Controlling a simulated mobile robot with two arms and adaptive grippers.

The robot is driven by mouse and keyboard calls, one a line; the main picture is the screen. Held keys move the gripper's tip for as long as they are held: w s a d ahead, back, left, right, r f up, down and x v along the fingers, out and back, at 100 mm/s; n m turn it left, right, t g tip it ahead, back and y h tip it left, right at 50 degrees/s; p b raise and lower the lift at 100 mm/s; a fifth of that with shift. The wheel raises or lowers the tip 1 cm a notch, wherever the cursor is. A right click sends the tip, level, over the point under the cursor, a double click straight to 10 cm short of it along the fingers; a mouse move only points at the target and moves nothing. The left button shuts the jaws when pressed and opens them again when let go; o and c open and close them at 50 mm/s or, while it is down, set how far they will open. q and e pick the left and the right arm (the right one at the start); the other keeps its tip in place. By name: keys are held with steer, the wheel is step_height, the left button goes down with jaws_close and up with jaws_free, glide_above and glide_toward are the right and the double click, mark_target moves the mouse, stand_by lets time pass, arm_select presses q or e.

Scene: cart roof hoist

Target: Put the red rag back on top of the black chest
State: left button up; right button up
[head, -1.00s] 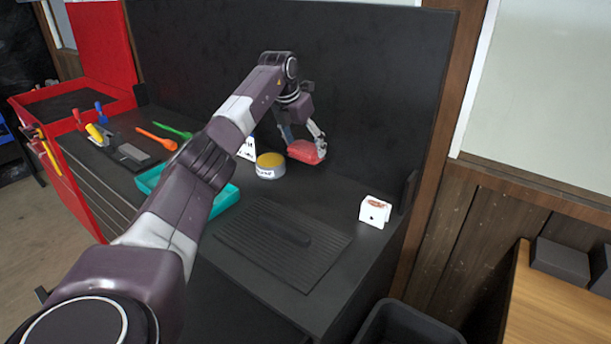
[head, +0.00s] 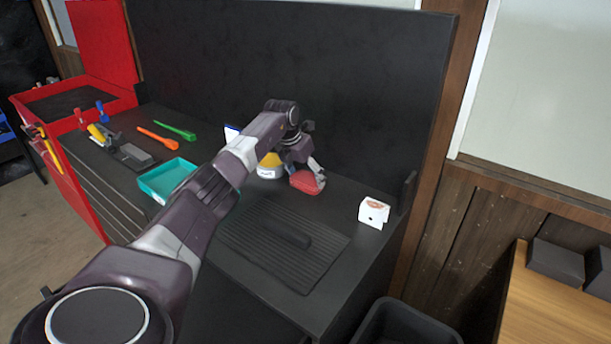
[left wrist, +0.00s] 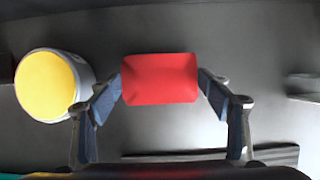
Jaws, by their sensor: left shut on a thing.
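The red rag (head: 307,183) is a small red block-like bundle over the right part of the black chest's top (head: 343,207). My left gripper (head: 304,172) is shut on it from above. In the left wrist view, the rag (left wrist: 160,79) sits between the two fingers of my left gripper (left wrist: 161,84), which touch its left and right sides. I cannot tell whether the rag touches the chest top or hangs just above it. My right gripper is not in view.
A yellow-topped tin (head: 269,168) stands just left of the rag. A white box (head: 373,212) is to its right. A ribbed black mat (head: 270,262) lies in front. A teal tray (head: 160,190) and several tools lie left. A tall black panel (head: 370,90) rises behind.

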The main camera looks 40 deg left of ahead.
arm_select(q)
steer(key=shift+f, duration=0.15)
steer(key=o, duration=1.1)
steer(key=shift+r, duration=0.2)
steer(key=b+v, duration=0.2)
steer(key=v, duration=1)
